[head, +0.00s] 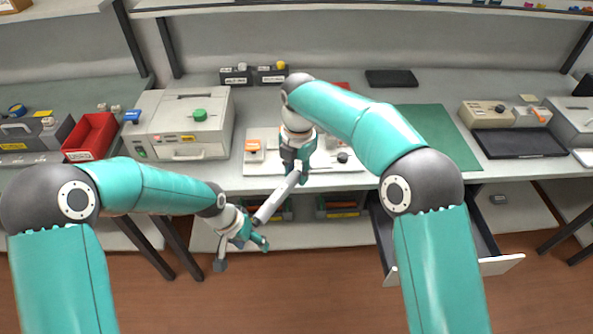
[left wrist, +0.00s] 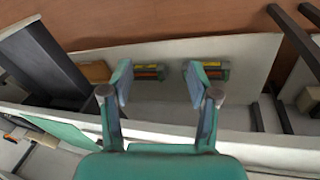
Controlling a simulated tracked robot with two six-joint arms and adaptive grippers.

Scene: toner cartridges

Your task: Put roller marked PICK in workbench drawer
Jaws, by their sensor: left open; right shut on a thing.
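My right gripper (head: 297,163) is shut on a light grey roller (head: 280,197) with a dark lower end. The roller slants down and to the left, in front of the workbench edge. Any mark on it is too small to read. My left gripper (head: 243,247) is open, close to the roller's lower end; I cannot tell whether they touch. In the left wrist view its fingers (left wrist: 159,85) are apart with nothing between them. The workbench drawer (head: 503,264) is pulled open at the right, partly hidden behind my right arm. It also seems to show in the left wrist view (left wrist: 42,55).
A printer (head: 180,125) and a red bin (head: 90,137) stand at the left of the bench. A white mat (head: 345,163) and a green mat (head: 445,135) lie on the bench. Bins with coloured items (head: 342,207) sit on the lower shelf. The floor in front is clear.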

